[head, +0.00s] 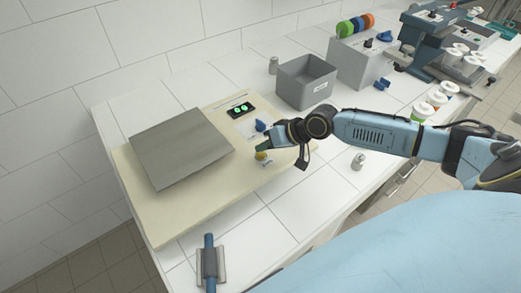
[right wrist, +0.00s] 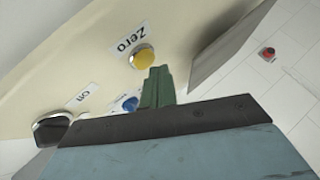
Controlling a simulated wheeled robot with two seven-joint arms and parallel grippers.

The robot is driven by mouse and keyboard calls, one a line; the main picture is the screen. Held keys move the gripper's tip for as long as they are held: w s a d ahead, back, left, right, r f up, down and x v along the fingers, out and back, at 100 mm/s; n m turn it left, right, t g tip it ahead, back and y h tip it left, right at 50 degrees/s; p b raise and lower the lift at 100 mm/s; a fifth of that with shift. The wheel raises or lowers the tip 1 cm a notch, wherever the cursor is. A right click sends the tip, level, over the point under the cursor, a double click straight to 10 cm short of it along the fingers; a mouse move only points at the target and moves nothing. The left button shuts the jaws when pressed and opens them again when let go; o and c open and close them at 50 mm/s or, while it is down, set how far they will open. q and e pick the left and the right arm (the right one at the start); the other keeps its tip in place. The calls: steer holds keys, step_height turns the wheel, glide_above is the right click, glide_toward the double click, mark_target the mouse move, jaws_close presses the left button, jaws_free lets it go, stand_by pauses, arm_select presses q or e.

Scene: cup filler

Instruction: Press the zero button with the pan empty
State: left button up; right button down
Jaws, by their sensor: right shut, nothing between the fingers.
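The scale has a cream base (head: 172,214) with a square grey pan (head: 182,145), and nothing lies on the pan. The yellow zero button (head: 261,156) is at the base's right side; it also shows in the right wrist view (right wrist: 143,57), beside its "Zero" label (right wrist: 128,38). My right gripper (head: 266,147) is shut and empty. Its green fingertips (right wrist: 159,72) are very close to the yellow button; I cannot tell whether they touch it. The dark display (head: 241,110) shows green digits. My left gripper is not in view.
A blue button (head: 260,126) is behind my right fingertips. A grey bin (head: 306,82) stands behind my right forearm. A metal weight (head: 358,161) stands in front of that arm. A blue-handled tool (head: 209,252) lies near the front edge.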

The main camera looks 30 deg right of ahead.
mark_target(265, 155)
steer(key=shift+r, duration=0.15)
step_height(265, 155, up, 6)
steer(key=p, duration=0.5)
steer(key=shift+p, duration=0.4)
stand_by(0.7)
